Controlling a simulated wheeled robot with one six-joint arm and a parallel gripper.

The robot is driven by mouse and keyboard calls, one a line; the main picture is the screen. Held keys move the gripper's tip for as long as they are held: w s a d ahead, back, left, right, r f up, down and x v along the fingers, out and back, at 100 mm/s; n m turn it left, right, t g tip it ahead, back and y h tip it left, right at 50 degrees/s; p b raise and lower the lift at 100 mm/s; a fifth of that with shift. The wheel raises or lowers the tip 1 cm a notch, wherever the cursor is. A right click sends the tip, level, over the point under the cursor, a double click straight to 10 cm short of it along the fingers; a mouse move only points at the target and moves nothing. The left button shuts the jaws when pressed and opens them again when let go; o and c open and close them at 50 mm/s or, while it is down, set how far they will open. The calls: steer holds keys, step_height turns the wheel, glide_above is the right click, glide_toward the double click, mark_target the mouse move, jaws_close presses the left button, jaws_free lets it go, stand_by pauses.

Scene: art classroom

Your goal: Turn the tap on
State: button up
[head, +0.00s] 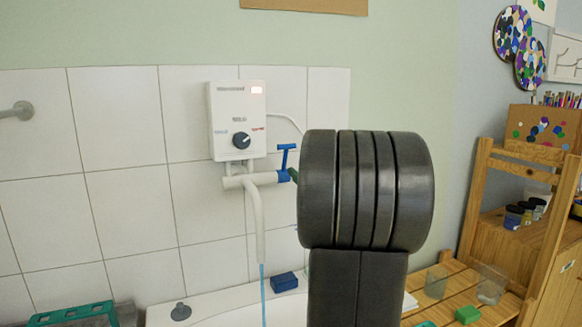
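The tap is a white pipe with a long downward spout (255,222), below a white wall heater (238,118) with a dark round knob. Its blue T-shaped handle (286,160) stands upright at the pipe's right end. A thin light-blue streak (263,292), looking like running water, drops from the spout's end toward the white basin. My dark grey arm fills the middle right and hides most of my gripper. A small dark tip (293,174), perhaps part of my gripper, shows beside the blue handle; whether they touch is unclear.
A blue block (284,282) and a grey plug (181,311) sit on the white basin's rim (215,308). A green rack (72,315) is at lower left. A wooden shelf (545,230) and slatted table with glasses stand right.

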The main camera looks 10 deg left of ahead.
mark_target(286, 158)
steer(key=shift+v, duration=1.7)
steer(key=p+x, duration=0.2)
steer(key=x, duration=1.2)
steer(key=shift+a+r+p, duration=0.1)
steer(key=shift+p, duration=0.55)
steer(key=shift+f+b, duration=0.25)
steer(key=shift+b, duration=0.05)
